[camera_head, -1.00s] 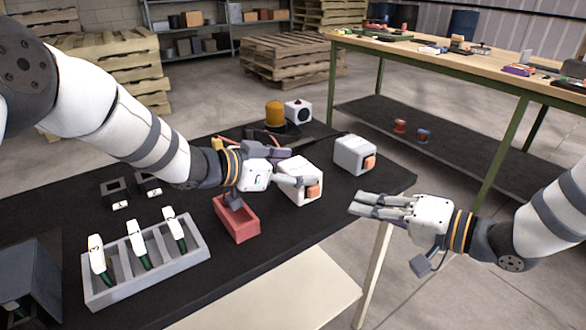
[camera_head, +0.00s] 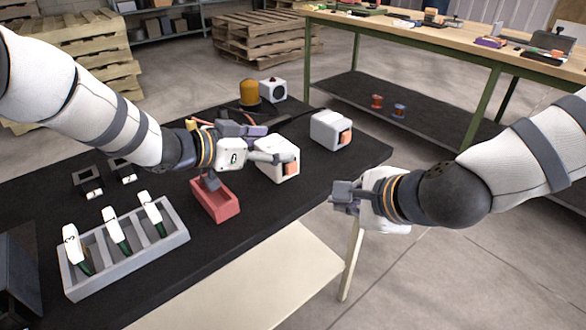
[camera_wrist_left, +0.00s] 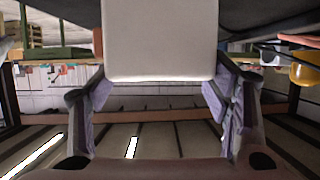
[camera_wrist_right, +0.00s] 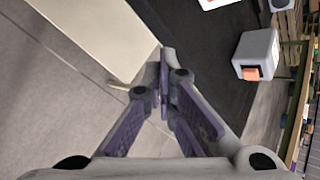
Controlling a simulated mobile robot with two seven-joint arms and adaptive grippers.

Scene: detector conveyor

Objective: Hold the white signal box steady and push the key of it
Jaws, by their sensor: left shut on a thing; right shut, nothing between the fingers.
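A white signal box (camera_head: 276,160) with an orange key (camera_head: 291,169) stands on the black table. My left gripper (camera_head: 268,157) is shut on this box; its white body fills the space between the fingers in the left wrist view (camera_wrist_left: 160,40). A second white box (camera_head: 327,128) with an orange key (camera_head: 345,138) stands behind it to the right; a white box with an orange key also shows in the right wrist view (camera_wrist_right: 256,50). My right gripper (camera_head: 337,195) is shut and empty, off the table's right edge, apart from both boxes.
A red bin (camera_head: 222,207) stands just in front of my left gripper. A grey rack (camera_head: 75,279) with several white-topped items is at the front left. An orange-domed lamp (camera_head: 249,92) and a white box with a round black face (camera_head: 273,90) stand at the back.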

